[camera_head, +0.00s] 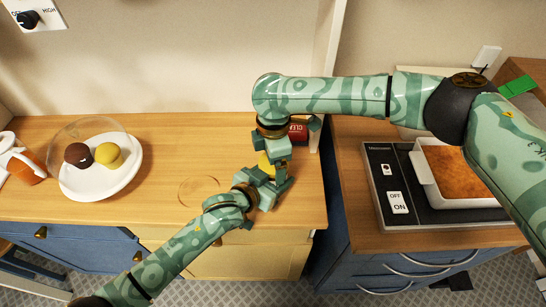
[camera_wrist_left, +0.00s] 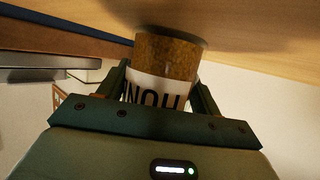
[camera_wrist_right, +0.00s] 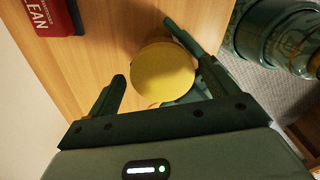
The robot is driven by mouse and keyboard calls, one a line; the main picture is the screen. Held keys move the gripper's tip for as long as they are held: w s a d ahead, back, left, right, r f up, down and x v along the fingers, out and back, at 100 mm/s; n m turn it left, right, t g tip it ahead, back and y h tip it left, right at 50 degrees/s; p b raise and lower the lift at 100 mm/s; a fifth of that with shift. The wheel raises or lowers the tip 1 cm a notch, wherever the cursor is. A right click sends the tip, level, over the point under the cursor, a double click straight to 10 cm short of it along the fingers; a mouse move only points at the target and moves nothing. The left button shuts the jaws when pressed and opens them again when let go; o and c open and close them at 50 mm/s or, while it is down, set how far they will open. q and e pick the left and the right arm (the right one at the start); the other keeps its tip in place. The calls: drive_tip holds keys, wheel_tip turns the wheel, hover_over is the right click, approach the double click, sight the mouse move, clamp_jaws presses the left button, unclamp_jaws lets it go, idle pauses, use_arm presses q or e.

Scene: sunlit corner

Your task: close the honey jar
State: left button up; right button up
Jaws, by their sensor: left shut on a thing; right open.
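The honey jar (camera_wrist_left: 165,62) is brown with a white label; in the left wrist view it stands between my left gripper's fingers. My left gripper (camera_head: 270,188) is shut on it at the counter. A round yellow lid (camera_wrist_right: 163,73) shows from above in the right wrist view, and a bit of yellow (camera_head: 265,164) shows in the head view between the two grippers. My right gripper (camera_head: 275,163) is open above the jar, with its fingers on either side of the lid. The grippers hide most of the jar in the head view. I cannot tell how tightly the lid sits.
A red box (camera_head: 298,131) stands behind the grippers. A hob with a baking dish (camera_head: 425,176) is at the right.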

use_arm(q)
drive_tip(key=shift+a, duration=0.15)
use_arm(e)
drive_tip(key=shift+r, duration=2.15)
drive_tip(key=shift+c, duration=0.4)
wheel_tip(320, 180, up, 4)
drive_tip(key=n, duration=0.5)
drive_tip(key=shift+f+n, duration=0.25)
drive_tip(key=shift+n, duration=0.05)
drive_tip(key=shift+f, duration=0.1)
drive_tip(key=shift+f, duration=3.95)
